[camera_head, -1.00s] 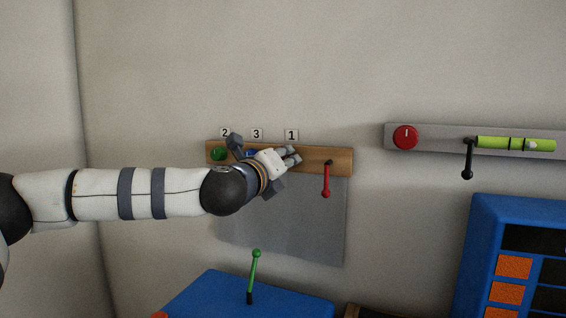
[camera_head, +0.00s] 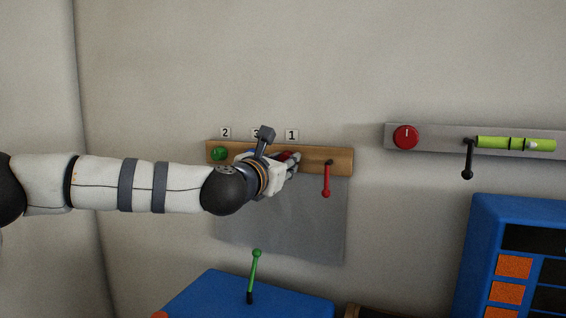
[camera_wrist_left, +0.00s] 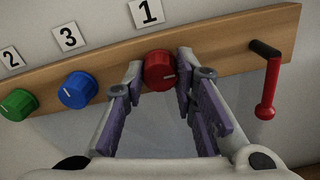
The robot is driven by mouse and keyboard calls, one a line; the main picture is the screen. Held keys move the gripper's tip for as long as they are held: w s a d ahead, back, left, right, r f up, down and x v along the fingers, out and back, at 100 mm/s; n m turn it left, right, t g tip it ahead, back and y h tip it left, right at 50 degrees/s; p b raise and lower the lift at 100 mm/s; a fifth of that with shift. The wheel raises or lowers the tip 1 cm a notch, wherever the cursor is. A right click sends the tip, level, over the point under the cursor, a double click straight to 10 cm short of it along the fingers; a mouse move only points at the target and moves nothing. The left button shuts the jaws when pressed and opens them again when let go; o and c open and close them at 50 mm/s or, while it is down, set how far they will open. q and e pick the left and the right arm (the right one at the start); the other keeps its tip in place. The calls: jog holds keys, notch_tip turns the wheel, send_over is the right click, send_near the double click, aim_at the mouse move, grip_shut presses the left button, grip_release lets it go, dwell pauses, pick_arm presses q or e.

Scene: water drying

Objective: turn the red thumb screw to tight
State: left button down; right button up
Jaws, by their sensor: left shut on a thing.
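The red thumb screw (camera_wrist_left: 158,70) is a round ribbed knob under label 1 on a wooden strip (camera_head: 341,155). In the left wrist view its white mark points to the right. My left gripper (camera_wrist_left: 160,72) is shut on it, with one finger on each side. In the head view the gripper (camera_head: 291,162) hides most of the screw, and only a bit of red shows.
A blue knob (camera_wrist_left: 77,90) and a green knob (camera_wrist_left: 18,104) sit left of the screw. A red crank handle (camera_wrist_left: 267,92) hangs to its right. Farther right is a grey rail (camera_head: 437,138) with a red knob, black handle and green level.

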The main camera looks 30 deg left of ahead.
pick_arm(q)
jog(key=shift+m, duration=17.9)
jog(key=c, duration=1.3)
grip_release()
